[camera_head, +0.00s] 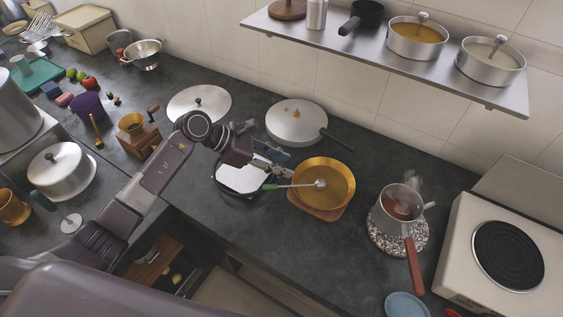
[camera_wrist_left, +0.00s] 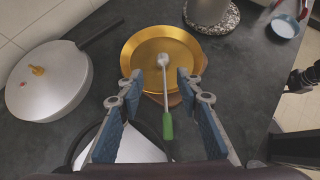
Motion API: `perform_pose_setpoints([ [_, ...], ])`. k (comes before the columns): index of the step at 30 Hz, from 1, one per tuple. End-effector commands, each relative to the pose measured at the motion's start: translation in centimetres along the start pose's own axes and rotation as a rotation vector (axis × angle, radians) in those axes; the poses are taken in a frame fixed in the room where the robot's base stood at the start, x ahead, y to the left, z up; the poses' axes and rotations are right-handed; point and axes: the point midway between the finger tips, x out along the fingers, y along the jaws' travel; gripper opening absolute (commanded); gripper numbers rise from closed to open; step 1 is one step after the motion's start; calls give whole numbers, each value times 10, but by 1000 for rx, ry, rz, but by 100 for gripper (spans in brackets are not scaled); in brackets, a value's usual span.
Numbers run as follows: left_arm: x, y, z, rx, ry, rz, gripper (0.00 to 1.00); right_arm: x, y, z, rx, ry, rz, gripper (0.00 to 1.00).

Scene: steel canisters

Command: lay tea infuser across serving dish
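The serving dish is a round gold dish (camera_head: 338,171) on a wooden board (camera_head: 322,213); it also shows in the left wrist view (camera_wrist_left: 140,47). The tea infuser (camera_head: 302,185) has a green handle and a pale round head. It lies with its head over the dish and its handle sticking out past the left rim. In the left wrist view the infuser (camera_wrist_left: 165,100) runs between the fingers. My left gripper (camera_head: 281,172) is open at the dish's left rim, its fingers (camera_wrist_left: 160,88) apart on either side of the shaft without visible contact.
A white tray-like dish (camera_head: 243,177) with a dark rim lies under my left gripper. A lidded pan (camera_head: 297,120) stands behind. A steaming pot (camera_head: 398,207) stands right on a speckled trivet, beside a hot plate (camera_head: 508,254). A dark mechanical part, possibly my right arm, shows in the wrist view.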

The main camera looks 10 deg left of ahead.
Motion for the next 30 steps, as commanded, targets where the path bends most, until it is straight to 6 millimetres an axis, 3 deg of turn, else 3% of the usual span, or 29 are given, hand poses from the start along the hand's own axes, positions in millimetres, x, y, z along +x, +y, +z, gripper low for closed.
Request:
perform_pose_setpoints([
  [5,-4,0,4,1,0,1,33,-4,0,0,0,0,0,0],
  [18,-43,0,51,3,1,1,33,-34,0,-3,0,0,-1,0],
  [30,-45,0,54,0,0,0,33,-34,-3,-4,2,1,-4,0],
])
